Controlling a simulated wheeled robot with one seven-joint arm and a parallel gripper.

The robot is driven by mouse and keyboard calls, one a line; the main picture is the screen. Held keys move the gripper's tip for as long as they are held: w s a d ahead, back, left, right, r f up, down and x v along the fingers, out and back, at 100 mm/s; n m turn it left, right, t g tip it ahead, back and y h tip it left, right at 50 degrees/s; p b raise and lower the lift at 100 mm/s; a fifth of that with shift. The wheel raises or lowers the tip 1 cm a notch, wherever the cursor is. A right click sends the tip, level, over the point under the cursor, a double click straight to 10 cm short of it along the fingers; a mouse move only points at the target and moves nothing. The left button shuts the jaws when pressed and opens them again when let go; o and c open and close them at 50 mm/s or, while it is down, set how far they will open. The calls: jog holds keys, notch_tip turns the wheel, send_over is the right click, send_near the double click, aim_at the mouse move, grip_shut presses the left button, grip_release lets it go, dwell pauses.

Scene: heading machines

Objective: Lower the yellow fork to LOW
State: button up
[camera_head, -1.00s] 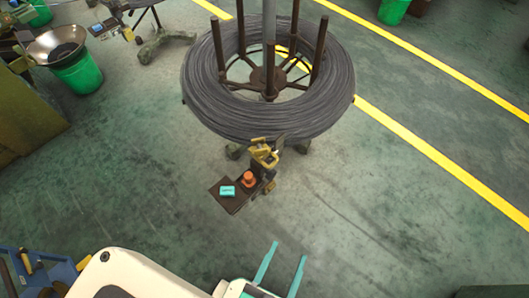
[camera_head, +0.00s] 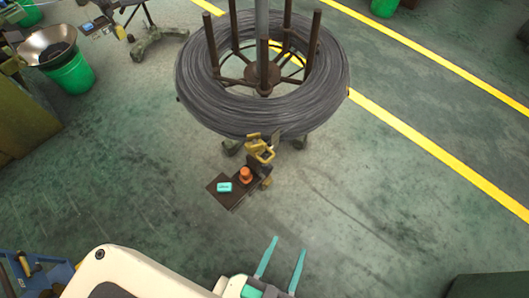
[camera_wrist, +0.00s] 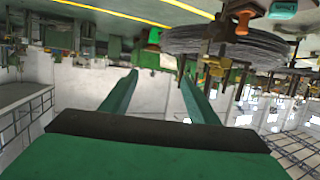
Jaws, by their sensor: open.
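The yellow fork (camera_head: 261,151) is at the near side of the wire coil stand, above a small dark plate (camera_head: 224,197). An orange knob (camera_head: 245,175) and a small teal block (camera_head: 224,187) sit on that plate. In the wrist view the orange knob (camera_wrist: 245,12) and the teal block (camera_wrist: 283,9) show upside down at the top right. My gripper (camera_head: 281,258) is open and empty, low in the head view and well short of the fork. Its two fingers also show in the wrist view (camera_wrist: 160,95), with nothing between them.
A large grey wire coil (camera_head: 190,88) rests on a stand with brown posts. A green bin (camera_head: 70,72) stands at the upper left, a blue cart (camera_head: 45,270) at the lower left. Green floor is clear between my gripper and the plate, and to the right.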

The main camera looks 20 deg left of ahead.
jog(key=w+f+g, duration=0.2)
jog(key=f, duration=0.6)
jog(key=w+f+g, duration=0.2)
jog(key=w+f, duration=0.1)
jog(key=f, duration=0.4)
jog(key=n+g+y, duration=0.5)
jog(key=n+y, duration=0.9)
jog(key=y, duration=0.3)
send_near(270, 157)
jog(key=x, duration=1)
jog(key=shift+f, duration=0.4)
